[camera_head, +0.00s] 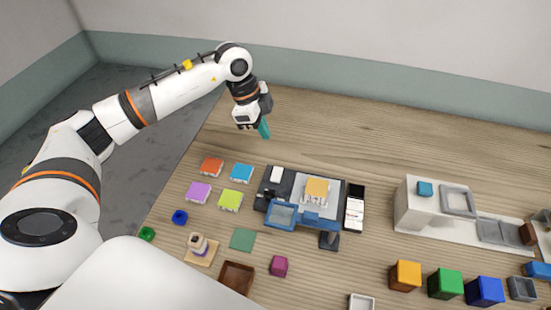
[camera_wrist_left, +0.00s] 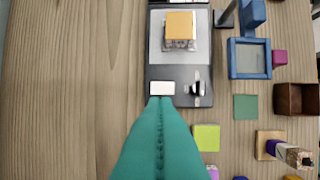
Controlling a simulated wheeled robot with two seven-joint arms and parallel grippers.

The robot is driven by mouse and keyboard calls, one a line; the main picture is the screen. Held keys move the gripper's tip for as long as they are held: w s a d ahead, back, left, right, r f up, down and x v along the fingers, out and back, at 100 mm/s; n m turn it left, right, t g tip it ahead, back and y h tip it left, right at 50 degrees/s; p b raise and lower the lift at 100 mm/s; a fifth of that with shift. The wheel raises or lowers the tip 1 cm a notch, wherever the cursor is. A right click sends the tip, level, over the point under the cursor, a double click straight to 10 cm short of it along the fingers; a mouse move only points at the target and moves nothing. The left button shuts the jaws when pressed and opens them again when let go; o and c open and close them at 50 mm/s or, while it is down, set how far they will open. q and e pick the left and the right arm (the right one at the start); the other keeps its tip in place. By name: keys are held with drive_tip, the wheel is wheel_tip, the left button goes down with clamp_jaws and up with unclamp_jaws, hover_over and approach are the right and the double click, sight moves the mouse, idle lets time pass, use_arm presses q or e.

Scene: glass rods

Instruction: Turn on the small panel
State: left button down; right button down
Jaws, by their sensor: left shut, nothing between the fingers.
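A dark device with a light grey plate (camera_head: 300,186) lies mid-table, with an orange-topped clear block (camera_head: 317,189) on the plate. Its dark left end carries a white rectangular button (camera_head: 277,174) and a small switch (camera_wrist_left: 196,88). A blue-framed grey panel (camera_head: 283,215) stands at its front side and also shows in the left wrist view (camera_wrist_left: 249,58). My left gripper (camera_head: 264,130) is shut and empty, behind the device's left end and apart from it. In the left wrist view its teal fingertips (camera_wrist_left: 160,100) line up with the white button (camera_wrist_left: 162,88). My right gripper is out of view.
Several coloured tiles, such as the lime one (camera_head: 230,200), lie left of the device. A brown tray (camera_head: 237,278) and a purple-banded peg (camera_head: 197,243) sit in front. A white stand (camera_head: 415,205) and coloured cubes are right. The back of the table is clear.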

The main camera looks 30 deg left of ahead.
use_arm(q)
drive_tip(key=f, duration=0.1)
drive_tip(key=p, duration=0.4)
approach(278, 170)
drive_tip(key=x, duration=0.5)
drive_tip(key=shift+d, duration=0.45)
drive_tip(key=shift+f, duration=0.65)
drive_tip(key=shift+w+a+f+g+b, duration=0.15)
drive_tip(key=shift+w+f+g+b, duration=0.25)
drive_tip(key=shift+f+g+b, duration=0.2)
drive_tip(key=shift+s+r, duration=0.15)
drive_tip(key=shift+r, duration=0.05)
drive_tip(key=shift+p, duration=0.35)
